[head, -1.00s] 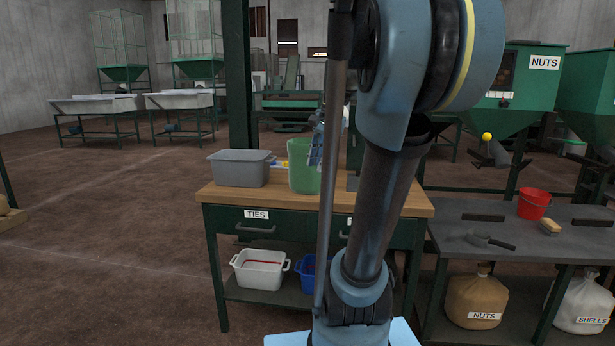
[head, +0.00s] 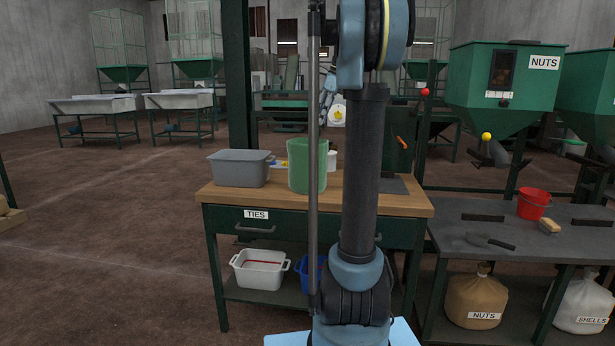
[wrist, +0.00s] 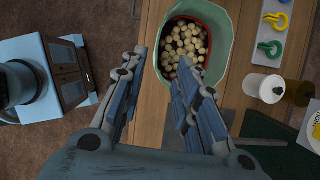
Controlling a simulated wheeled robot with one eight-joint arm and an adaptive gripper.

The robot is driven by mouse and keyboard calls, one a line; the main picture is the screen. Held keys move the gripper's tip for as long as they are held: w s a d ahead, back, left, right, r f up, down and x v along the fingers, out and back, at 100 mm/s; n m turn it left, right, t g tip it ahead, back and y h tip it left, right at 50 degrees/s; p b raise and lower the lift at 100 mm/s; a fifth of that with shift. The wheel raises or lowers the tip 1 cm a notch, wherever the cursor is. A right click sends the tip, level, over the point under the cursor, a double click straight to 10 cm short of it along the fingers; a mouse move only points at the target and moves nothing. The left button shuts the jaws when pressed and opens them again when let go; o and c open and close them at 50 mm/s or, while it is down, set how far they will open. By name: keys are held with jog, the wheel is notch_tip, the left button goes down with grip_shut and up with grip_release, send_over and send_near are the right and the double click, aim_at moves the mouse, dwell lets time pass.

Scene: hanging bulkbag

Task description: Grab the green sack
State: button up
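The green sack (head: 307,168) stands upright and open on the wooden worktop, partly behind my arm. In the wrist view the green sack (wrist: 223,68) shows from above, full of pale round nuts, with a red edge inside its mouth. My gripper (wrist: 161,66) is open and empty, its two fingers spread. The fingertips overlap the near left part of the sack in this view, but the gap in height cannot be judged. In the head view my gripper (head: 327,92) shows only in part, above the sack and beside my arm.
A grey bin (head: 240,168) stands left of the sack on the wooden table (head: 225,198). A white bottle (wrist: 263,87) and a tray with coloured ties (wrist: 278,25) lie right of the sack in the wrist view. A scale dial (head: 338,114) stands behind.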

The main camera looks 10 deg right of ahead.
jog(key=x, duration=1)
send_over(304, 165)
jog(key=shift+s+f, duration=0.1)
jog(key=shift+f, duration=2.05)
grip_shut()
